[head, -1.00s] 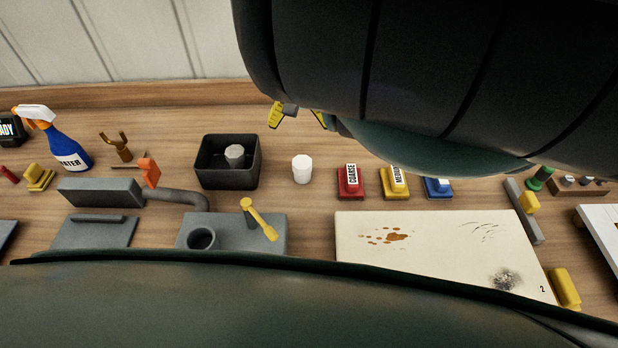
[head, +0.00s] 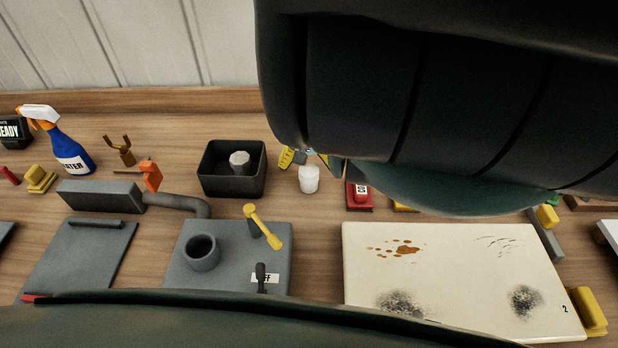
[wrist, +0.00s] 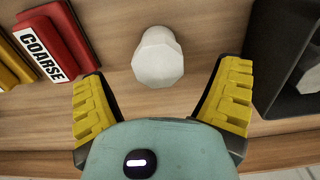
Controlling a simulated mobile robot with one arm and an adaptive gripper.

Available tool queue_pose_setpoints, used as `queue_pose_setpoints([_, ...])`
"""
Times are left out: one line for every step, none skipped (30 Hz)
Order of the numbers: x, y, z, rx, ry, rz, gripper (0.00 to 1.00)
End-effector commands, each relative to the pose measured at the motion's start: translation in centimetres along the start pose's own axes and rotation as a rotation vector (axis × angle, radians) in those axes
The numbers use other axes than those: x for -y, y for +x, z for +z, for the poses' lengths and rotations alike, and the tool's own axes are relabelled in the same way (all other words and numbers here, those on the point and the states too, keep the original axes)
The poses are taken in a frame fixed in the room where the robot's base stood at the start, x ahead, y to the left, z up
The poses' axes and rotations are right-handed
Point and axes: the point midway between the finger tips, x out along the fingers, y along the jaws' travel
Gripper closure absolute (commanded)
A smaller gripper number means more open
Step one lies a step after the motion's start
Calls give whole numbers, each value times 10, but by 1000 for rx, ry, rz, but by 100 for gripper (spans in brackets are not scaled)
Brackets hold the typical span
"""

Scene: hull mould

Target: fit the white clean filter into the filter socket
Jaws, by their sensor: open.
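The white clean filter (head: 309,179) stands on the wooden bench, right of the black bin. My gripper (wrist: 162,95) is open and empty, with yellow ridged pads. In the head view my gripper (head: 302,156) shows only in part, just behind the filter; my arm hides the rest. The filter socket seems to be the round grey cup (head: 202,252) on the grey block, its opening empty, beside a yellow lever (head: 264,228).
The black bin (head: 232,190) holds a greyish faceted cylinder (head: 239,163). A red COARSE block (head: 358,194) stands right of the filter, also in the wrist view (wrist: 55,42). A stained cream panel (head: 450,275) lies front right. A blue spray bottle (head: 68,150) stands left.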

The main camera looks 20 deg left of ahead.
Motion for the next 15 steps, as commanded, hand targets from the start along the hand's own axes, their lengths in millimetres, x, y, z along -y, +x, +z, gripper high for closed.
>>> queue_pose_setpoints([1,3,0,1,0,-2,11])
queue_pose_setpoints([0,6,1,1,1,-2,11])
queue_pose_setpoints([0,11,2,3,1,-1,11])
queue_pose_setpoints([0,13,3,4,0,-2,11])
queue_pose_setpoints([1,16,3,4,-1,-2,11])
queue_pose_setpoints([0,19,2,3,0,-3,11])
queue_pose_setpoints([0,21,2,2,0,-2,11])
queue_pose_setpoints([-1,24,3,2,2,-2,11])
queue_pose_setpoints([-1,28,3,2,2,-2,11])
queue_pose_setpoints([0,30,2,1,0,-3,11])
queue_pose_setpoints([1,32,1,-1,-1,-4,11])
queue_pose_setpoints([1,35,1,-2,-1,-6,11])
queue_pose_setpoints([1,37,1,-1,-1,-6,11])
queue_pose_setpoints([1,39,2,0,-2,-5,11])
queue_pose_setpoints([0,41,2,1,-1,-3,11])
